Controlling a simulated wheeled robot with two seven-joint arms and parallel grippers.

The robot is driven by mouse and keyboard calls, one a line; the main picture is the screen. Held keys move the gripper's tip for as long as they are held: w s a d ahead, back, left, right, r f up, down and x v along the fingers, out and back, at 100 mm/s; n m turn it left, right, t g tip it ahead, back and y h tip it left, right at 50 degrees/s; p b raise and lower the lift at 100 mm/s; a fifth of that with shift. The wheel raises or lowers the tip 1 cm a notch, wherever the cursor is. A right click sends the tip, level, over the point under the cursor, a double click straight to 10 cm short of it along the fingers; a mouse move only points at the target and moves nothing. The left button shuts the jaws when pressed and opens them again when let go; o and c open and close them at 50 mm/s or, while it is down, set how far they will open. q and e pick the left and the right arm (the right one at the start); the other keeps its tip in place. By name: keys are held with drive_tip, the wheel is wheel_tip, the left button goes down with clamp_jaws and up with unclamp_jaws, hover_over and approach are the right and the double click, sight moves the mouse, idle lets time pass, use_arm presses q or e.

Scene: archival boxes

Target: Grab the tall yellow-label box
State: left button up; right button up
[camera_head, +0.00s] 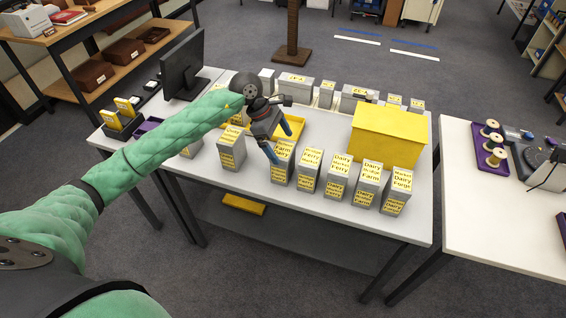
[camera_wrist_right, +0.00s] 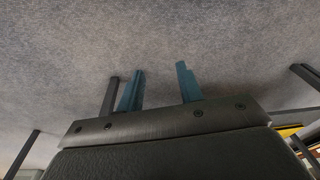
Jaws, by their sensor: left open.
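Several upright grey boxes with yellow labels stand along the front of the white table in the head view. I cannot tell which one is the tall yellow-label box. My left gripper is open, its blue fingers apart and nothing visibly held; contact with the nearest box is unclear. In the right wrist view my right gripper (camera_wrist_right: 160,88) is open and empty over grey floor.
A large yellow box (camera_head: 388,137) stands at the table's right. A yellow tray (camera_head: 318,129) lies behind the front row, and more grey boxes (camera_head: 296,85) line the back. A monitor (camera_head: 183,65) stands at the left. A second table (camera_head: 490,215) is at the right.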

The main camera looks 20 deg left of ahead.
sight(279, 148)
use_arm(q)
drive_tip(key=shift+w+a+y, duration=0.25)
drive_tip(key=shift+a+y, duration=0.25)
drive_tip(key=shift+a, duration=0.6)
drive_tip(key=shift+f, duration=0.15)
drive_tip(key=shift+f+p, duration=0.2)
drive_tip(key=shift+p, duration=0.1)
drive_tip(key=shift+d+f, duration=0.2)
drive_tip(key=shift+f, duration=0.15)
drive_tip(key=shift+d+f+p, duration=0.35)
drive_tip(key=shift+f+p, duration=0.15)
drive_tip(key=shift+f, duration=0.1)
drive_tip(key=p+x, duration=0.1)
drive_tip(key=x, duration=0.1)
drive_tip(key=p+x, duration=0.1)
drive_tip(key=shift+w+d+f+p, duration=0.15)
drive_tip(key=shift+w+f+p, duration=0.1)
drive_tip(key=shift+f+p, duration=0.1)
drive_tip(key=shift+d+f, duration=0.2)
drive_tip(key=shift+f, duration=0.35)
use_arm(e)
drive_tip(key=s+d+f, duration=0.2)
drive_tip(key=f, duration=0.3)
drive_tip(key=s+d+f, duration=0.1)
drive_tip(key=d+f, duration=0.1)
drive_tip(key=f, duration=0.3)
drive_tip(key=shift+s+f+t, duration=0.3)
drive_tip(key=shift+s, duration=0.1)
